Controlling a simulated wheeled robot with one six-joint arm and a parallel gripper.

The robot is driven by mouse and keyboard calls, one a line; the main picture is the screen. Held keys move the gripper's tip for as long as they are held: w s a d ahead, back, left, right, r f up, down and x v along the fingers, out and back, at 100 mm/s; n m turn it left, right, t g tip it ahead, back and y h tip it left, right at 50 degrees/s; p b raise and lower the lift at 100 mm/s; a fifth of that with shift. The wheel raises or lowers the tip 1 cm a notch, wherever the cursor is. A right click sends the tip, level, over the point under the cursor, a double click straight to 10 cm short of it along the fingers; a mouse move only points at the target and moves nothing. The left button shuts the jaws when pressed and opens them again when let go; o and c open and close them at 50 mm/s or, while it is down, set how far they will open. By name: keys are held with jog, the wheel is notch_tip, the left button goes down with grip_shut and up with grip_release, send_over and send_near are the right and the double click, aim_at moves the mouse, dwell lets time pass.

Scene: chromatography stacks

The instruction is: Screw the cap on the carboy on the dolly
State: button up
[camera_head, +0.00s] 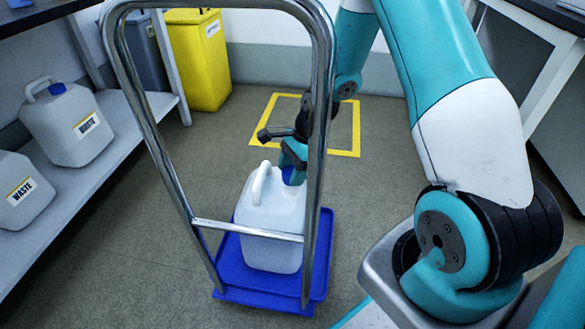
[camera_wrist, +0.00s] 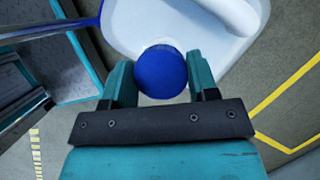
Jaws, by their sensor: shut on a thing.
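The white carboy (camera_head: 270,226) stands upright on the blue dolly (camera_head: 232,266), behind the dolly's metal handle (camera_head: 247,230). The blue cap (camera_wrist: 161,72) is between the two teal fingers of my gripper (camera_wrist: 160,84) in the wrist view, over the carboy's top (camera_wrist: 190,22). My gripper (camera_head: 291,172) is shut on the cap at the carboy's mouth. In the head view the cap (camera_head: 288,174) is mostly hidden by the gripper and handle. How far the cap is threaded cannot be told.
A shelf (camera_head: 95,170) at left holds two white waste carboys (camera_head: 68,124) (camera_head: 20,192). A yellow bin (camera_head: 198,62) stands at the back. A yellow floor square (camera_head: 343,153) lies behind the dolly. The tall metal handle stands close to my arm.

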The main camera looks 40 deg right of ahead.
jog(key=shift+f, duration=0.25)
jog(key=shift+f+b, duration=0.35)
jog(key=shift+f, duration=0.4)
jog(key=shift+f, duration=0.35)
